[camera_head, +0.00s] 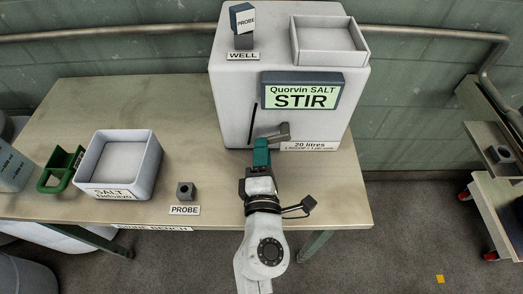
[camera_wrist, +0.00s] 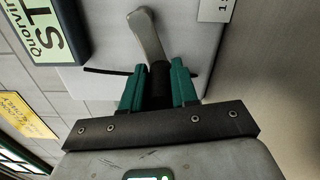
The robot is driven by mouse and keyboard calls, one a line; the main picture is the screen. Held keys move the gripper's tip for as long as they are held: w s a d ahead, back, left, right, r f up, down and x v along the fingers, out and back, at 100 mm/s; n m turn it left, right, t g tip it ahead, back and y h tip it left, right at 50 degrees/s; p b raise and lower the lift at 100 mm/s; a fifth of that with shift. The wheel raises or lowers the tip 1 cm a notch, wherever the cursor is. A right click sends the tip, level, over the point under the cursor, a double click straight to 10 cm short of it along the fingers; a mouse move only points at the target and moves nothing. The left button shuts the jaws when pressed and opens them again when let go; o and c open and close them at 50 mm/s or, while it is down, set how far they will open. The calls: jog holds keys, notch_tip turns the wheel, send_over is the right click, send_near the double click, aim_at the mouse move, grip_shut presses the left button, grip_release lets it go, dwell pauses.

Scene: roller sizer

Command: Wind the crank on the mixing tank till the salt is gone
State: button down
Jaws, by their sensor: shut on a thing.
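The mixing tank (camera_head: 233,100) is a large white box on the bench, with a display (camera_head: 301,91) reading "Quorvin SALT STIR". Its crank (camera_head: 272,136) is a grey arm low on the front face; in the wrist view the crank arm (camera_wrist: 147,34) runs up from a dark handle (camera_wrist: 160,82). My gripper (camera_head: 261,152) has green fingers, and the wrist view shows them (camera_wrist: 158,88) shut on either side of that handle. The salt inside the tank is not visible.
A probe (camera_head: 242,18) stands in the well on the tank top, beside an open tray (camera_head: 329,55). A shelf cart (camera_head: 490,200) stands at right.

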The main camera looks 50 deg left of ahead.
jog(key=f+n, duration=0.2)
jog(key=shift+w+d+n, duration=0.15)
jog(key=shift+d+n, duration=0.05)
jog(key=shift+n, duration=0.2)
jog(key=n, duration=0.1)
jog(key=w+f+n+b, duration=0.1)
jog(key=n, duration=0.1)
jog(key=shift+d+n, duration=0.3)
jog(key=shift+d, duration=0.1)
jog(key=n, duration=0.1)
jog(key=w+n, duration=0.1)
jog(key=shift+d+f+n, duration=0.35)
jog(key=shift+d+n, duration=0.05)
jog(key=shift+w+d+n, duration=0.25)
jog(key=shift+n, duration=0.55)
jog(key=shift+w+f, duration=0.1)
jog(key=c, duration=0.9)
grip_release()
jog(key=shift+d+r, duration=0.1)
jog(key=shift+r, duration=0.1)
jog(key=v, duration=1)
jog(key=shift+s+d, duration=0.2)
jog(key=shift+s, duration=0.1)
